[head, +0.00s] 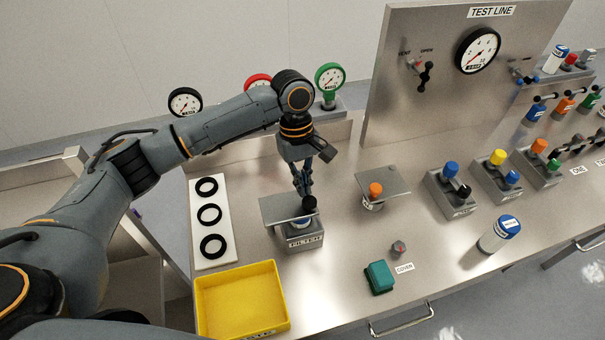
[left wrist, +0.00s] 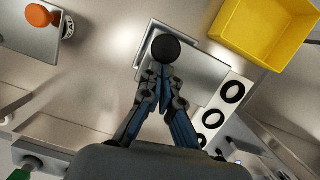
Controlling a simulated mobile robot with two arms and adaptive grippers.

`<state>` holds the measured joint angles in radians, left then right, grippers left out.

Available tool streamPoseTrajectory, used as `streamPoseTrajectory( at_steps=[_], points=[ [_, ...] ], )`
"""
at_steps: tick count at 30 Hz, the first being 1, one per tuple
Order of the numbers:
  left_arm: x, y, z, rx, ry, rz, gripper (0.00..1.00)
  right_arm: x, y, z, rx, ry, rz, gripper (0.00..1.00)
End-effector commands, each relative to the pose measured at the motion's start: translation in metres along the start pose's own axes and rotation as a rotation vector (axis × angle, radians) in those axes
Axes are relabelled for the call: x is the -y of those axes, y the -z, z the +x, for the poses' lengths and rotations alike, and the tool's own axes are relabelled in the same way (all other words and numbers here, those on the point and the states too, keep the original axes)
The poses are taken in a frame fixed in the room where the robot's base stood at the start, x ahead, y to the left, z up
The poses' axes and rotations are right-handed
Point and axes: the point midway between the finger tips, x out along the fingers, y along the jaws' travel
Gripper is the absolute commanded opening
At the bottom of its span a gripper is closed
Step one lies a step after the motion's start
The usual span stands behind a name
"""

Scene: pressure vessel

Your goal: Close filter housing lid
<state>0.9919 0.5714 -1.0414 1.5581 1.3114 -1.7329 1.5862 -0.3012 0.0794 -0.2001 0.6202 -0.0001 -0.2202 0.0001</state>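The filter housing (head: 304,243) is a grey block labelled FILTER on the bench. Its flat grey lid (head: 284,207) sits above it, shifted to the left, with a pale round part showing beneath. The lid also shows in the left wrist view (left wrist: 204,70). A black round knob (head: 309,202) stands at the lid's right end and shows in the wrist view (left wrist: 166,49). My left gripper (head: 305,192) points down at the knob. Its fingertips (left wrist: 163,70) are together beside the knob, not around it; contact is unclear. My right gripper is not in view.
A yellow bin (head: 240,299) and a white strip with black rings (head: 210,224) lie left of the housing. A grey plate with an orange knob (head: 376,190) stands to the right. A green block (head: 379,277) lies in front. Gauges and a test panel (head: 450,70) stand behind.

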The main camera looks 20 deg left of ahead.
Motion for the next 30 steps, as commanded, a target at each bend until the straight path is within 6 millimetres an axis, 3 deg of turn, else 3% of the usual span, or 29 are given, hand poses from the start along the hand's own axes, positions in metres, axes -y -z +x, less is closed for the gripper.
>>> streamPoseTrajectory(
  at_steps=[10, 14, 30],
  points=[
    [0.0, -0.008, 0.005, 0.017, 0.008, 0.018, 0.0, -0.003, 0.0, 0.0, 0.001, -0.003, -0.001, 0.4],
    [-0.001, -0.008, -0.003, 0.017, 0.007, 0.019, 0.0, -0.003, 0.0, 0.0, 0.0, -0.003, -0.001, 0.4],
    [-0.001, 0.002, -0.105, 0.006, -0.001, 0.01, 0.0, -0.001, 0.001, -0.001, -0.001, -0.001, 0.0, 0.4]
  ],
)
